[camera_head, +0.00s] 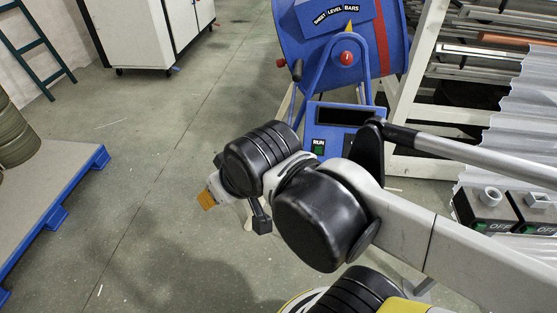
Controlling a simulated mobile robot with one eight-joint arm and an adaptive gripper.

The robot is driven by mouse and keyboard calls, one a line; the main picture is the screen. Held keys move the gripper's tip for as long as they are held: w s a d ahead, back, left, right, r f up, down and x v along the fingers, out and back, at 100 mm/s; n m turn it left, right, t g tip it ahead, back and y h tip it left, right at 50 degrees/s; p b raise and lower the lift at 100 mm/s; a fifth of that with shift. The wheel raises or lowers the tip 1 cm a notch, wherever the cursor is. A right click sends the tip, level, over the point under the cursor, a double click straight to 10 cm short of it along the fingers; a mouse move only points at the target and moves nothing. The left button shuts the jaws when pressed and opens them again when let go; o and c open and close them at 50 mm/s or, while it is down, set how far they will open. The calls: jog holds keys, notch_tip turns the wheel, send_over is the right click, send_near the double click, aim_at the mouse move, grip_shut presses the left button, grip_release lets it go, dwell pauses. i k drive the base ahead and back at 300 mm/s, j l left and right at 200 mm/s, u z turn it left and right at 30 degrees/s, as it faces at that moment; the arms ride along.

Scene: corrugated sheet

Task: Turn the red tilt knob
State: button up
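A round red knob (346,58) sits on the blue frame in front of the blue drum (290,50), at the upper middle of the head view. A yellow pointer stands just above it. I take it for the tilt knob, but it carries no readable label. My gripper (240,212) is at the lower left of the knob, well apart from it, beyond my bent black-and-white arm. It points away from the knob, down and left. Its fingers are partly hidden by my wrist, so I cannot tell its opening. I see nothing held.
A blue control panel (335,128) with a green RUN button (318,148) stands below the knob, partly behind my arm. Black boxes marked OFF (490,208) and corrugated sheets (525,105) are at right. A blue-edged pallet (55,190) is at left. The floor between is clear.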

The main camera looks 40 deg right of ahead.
aim_at(346, 58)
jog(key=z, duration=1.6)
